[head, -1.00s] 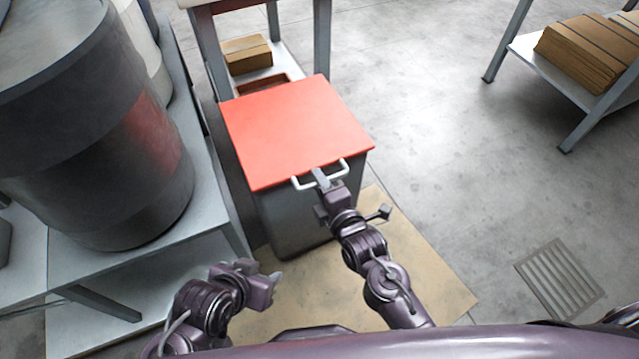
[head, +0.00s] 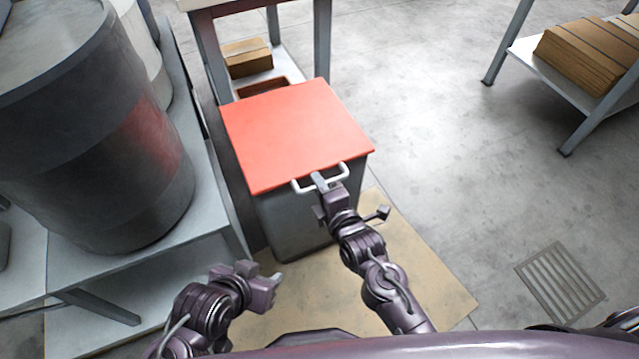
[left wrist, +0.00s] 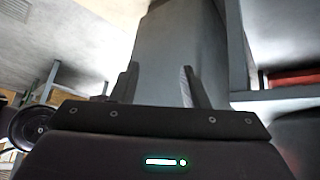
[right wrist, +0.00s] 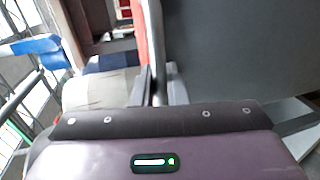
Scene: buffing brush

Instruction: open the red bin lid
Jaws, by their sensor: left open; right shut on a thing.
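The bin is a grey box with a flat red lid (head: 295,130), and the lid lies closed on top. A white bar handle (head: 340,174) sits at the lid's front edge. My right gripper (head: 320,182) is shut on the handle, with its fingers around the bar's middle. In the right wrist view, the fingers (right wrist: 157,88) are close together beside the dark grey bin wall (right wrist: 225,55). My left gripper (head: 273,282) is open and empty, low in front of the bin. The left wrist view shows its two fingers (left wrist: 158,88) apart, with the grey bin body (left wrist: 175,55) beyond them.
A dark drum (head: 95,130) stands on a grey platform (head: 215,205) left of the bin. A table with a low shelf and a cardboard box (head: 247,57) is behind it. A tan mat (head: 410,260) lies under the bin. The floor to the right is clear up to a shelf (head: 565,80).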

